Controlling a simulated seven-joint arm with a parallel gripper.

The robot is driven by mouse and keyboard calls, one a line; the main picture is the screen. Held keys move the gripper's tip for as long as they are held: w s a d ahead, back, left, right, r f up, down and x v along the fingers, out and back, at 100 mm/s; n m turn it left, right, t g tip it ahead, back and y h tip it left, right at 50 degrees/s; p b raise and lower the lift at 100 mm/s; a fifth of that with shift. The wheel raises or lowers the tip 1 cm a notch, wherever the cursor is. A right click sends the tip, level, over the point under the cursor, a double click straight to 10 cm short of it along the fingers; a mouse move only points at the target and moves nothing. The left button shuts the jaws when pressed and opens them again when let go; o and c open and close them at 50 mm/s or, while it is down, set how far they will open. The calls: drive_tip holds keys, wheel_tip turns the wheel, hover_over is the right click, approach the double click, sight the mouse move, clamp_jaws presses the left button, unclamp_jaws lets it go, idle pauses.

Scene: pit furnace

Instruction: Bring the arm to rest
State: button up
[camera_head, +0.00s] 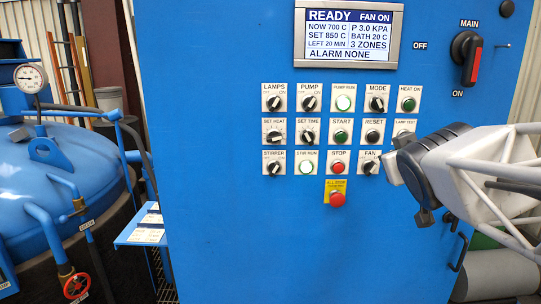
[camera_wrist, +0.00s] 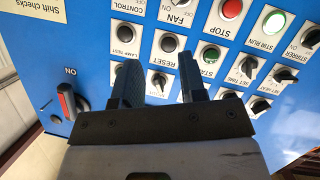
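My gripper (camera_head: 396,172) is at the right of the blue control cabinet (camera_head: 240,245), in front of its panel near the lower right buttons. In the wrist view my gripper (camera_wrist: 158,75) has its two dark fingers apart, with nothing between them. The fingers lie over the panel near the LAMP TEST (camera_wrist: 124,36) and RESET (camera_wrist: 168,43) buttons, and whether they touch it cannot be told. The arm comes in from the right edge in the head view. The display (camera_head: 346,34) reads READY, FAN ON, NOW 700 C, SET 850 C, ALARM NONE.
The red-handled main switch (camera_head: 470,62) sits at the upper right. A red stop button on yellow (camera_head: 337,199) is below the button rows. The blue furnace lid (camera_head: 60,180) with a gauge (camera_head: 30,78) and red valve wheel (camera_head: 76,286) stands left. The panel's lower part is bare.

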drive_tip(key=s+a+f+m+g+y, duration=0.1)
drive_tip(key=s+a+f+g, duration=0.2)
drive_tip(key=s+f, duration=0.6)
drive_tip(key=s+a+f+m+g+y, duration=0.1)
drive_tip(key=s+a+f+g, duration=0.3)
drive_tip(key=s+f+g, duration=0.4)
wheel_tip(320, 180, down, 4)
drive_tip(key=shift+s+r+m+g, duration=0.1)
drive_tip(key=shift+s+m+g, duration=0.3)
drive_tip(key=shift+s, duration=0.7)
drive_tip(key=shift+w, duration=0.15)
